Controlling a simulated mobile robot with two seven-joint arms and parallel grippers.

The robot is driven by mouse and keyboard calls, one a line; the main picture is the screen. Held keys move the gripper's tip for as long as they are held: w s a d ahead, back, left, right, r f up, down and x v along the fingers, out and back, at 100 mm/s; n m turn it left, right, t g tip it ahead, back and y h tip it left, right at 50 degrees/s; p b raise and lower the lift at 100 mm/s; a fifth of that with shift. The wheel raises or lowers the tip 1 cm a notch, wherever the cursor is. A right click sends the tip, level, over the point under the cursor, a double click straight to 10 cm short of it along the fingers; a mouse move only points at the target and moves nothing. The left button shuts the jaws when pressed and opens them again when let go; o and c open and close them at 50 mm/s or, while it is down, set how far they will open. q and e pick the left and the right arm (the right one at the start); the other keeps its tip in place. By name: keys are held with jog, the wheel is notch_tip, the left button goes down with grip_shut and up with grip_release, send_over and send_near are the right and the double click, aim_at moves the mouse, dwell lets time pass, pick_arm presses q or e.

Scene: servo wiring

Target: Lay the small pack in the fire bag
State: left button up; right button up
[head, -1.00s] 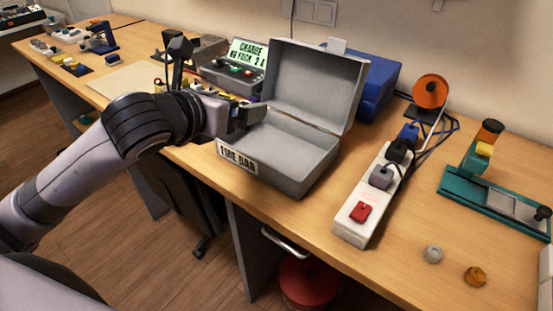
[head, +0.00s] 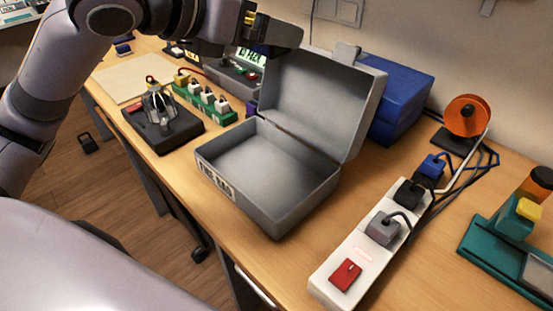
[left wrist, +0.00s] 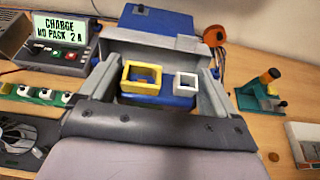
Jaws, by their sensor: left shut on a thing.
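The fire bag (head: 268,170) is an open grey box on the bench, its lid (head: 320,95) standing up at the back and a label on its front. It looks empty in the head view. My left gripper (head: 272,30) is raised above the bag's back left, near the top of the lid. It is shut on the small pack (left wrist: 160,100), a blue body with a yellow and a whitish square connector, seen between the fingers in the left wrist view. In the head view only a yellow bit of it shows. My right gripper is not in view.
A charger (left wrist: 55,42) reading "CHARGE NO PACK 2 A" stands left of the bag. A green strip with plugs (head: 205,104) and a black stand (head: 165,130) are nearer. A blue case (head: 395,100) is behind the lid; a white power strip (head: 365,250) lies to the right.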

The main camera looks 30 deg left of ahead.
pick_arm(q)
notch_tip(320, 180, down, 20)
jog(key=b, duration=0.6)
jog(key=shift+s+r, duration=0.1)
jog(key=shift+r, duration=0.1)
jog(key=shift+f, duration=0.1)
jog(key=shift+f, duration=0.1)
jog(key=shift+f+b, duration=0.45)
jog(key=shift+f, duration=0.05)
